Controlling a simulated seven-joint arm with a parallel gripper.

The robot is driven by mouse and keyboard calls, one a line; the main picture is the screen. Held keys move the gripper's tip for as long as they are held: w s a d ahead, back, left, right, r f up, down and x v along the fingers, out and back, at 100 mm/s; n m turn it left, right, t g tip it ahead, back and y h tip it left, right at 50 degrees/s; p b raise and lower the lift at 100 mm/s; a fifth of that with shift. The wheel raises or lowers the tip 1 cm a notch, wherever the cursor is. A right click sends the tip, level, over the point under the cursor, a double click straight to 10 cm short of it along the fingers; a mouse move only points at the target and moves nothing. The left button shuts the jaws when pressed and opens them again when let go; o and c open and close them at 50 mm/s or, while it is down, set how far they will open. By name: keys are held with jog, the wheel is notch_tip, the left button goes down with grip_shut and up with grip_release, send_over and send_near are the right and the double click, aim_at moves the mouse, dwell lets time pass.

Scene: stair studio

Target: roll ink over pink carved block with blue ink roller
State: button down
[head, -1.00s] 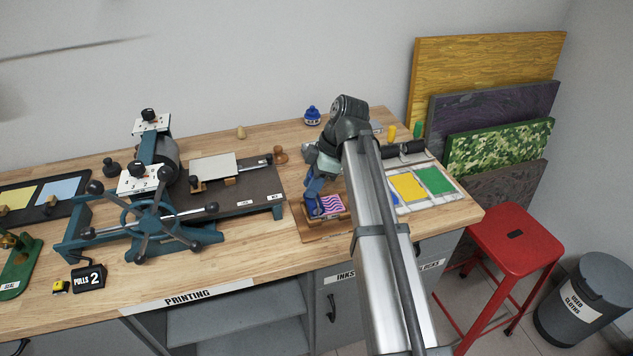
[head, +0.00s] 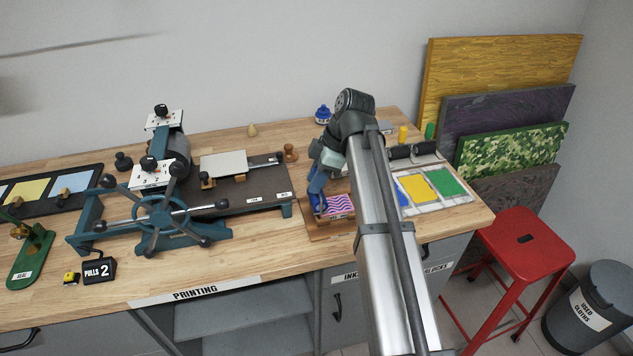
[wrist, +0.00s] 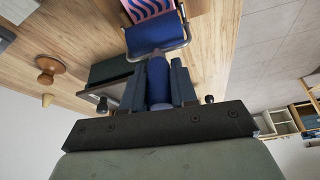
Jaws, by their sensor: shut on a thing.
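The pink carved block (head: 341,205), with purple wavy lines, lies on a small wooden board (head: 322,231) at the bench's front edge. It also shows at the top of the wrist view (wrist: 150,9). My gripper (wrist: 158,80) is shut on the handle of the blue ink roller (wrist: 156,38). In the head view my gripper (head: 322,172) is above the board, with the roller (head: 318,203) hanging below it at the block's left edge. I cannot tell whether the roller touches the block. My arm hides part of the area right of the block.
An ink slab (head: 447,200) with blue, yellow and green patches lies to the right. The etching press (head: 165,205) stands to the left. A blue-and-white jar (head: 323,114) and a wooden knob (head: 291,152) stand behind. A red stool (head: 520,236) stands off the bench's right end.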

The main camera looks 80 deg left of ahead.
jog(key=shift+r, duration=2.65)
